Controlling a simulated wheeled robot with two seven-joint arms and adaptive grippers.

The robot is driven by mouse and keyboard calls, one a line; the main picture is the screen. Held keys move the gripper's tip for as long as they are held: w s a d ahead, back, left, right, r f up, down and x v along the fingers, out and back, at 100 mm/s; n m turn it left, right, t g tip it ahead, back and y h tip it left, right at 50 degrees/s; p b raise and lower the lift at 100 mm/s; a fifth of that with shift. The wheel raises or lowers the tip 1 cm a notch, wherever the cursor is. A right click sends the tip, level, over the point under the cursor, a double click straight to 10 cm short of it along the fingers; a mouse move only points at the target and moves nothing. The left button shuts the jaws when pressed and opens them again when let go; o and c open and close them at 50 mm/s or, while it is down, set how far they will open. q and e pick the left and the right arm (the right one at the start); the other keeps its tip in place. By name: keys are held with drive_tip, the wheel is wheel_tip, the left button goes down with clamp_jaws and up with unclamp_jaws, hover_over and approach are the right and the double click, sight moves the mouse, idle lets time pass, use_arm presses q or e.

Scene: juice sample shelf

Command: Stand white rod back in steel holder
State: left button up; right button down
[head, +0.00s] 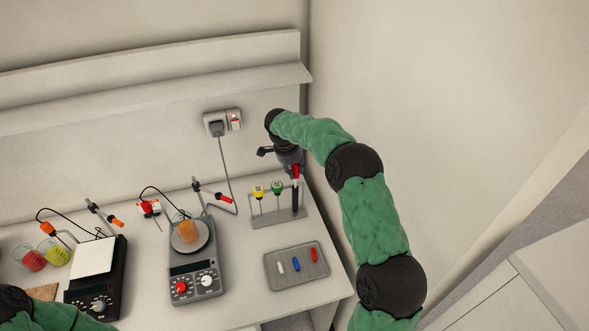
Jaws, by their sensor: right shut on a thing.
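My right gripper (292,168) is above the right end of the steel holder (272,218), at the back right of the table. It is shut on a thin upright rod, taken as the white rod (295,183); a short pale length shows below a red part at the fingers. The rod's lower end lines up with the holder's right end, but I cannot tell whether it is seated. Two rods with yellow (258,191) and green (277,187) tops stand in the holder, left of the gripper. My left gripper is out of view; only part of my left arm shows at lower left.
A grey tray (271,283) with small white, blue and red bars lies in front of the holder. A balance (207,281) bearing an orange thing stands to the left, with another balance (98,286) and beakers beyond. A cable hangs from the wall socket (217,128).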

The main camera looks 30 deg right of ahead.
idle(0.6)
drive_tip(key=shift+f+b, duration=0.6)
drive_tip(key=shift+b, duration=0.2)
drive_tip(key=c, duration=0.8)
unclamp_jaws()
drive_tip(key=shift+c, duration=0.2)
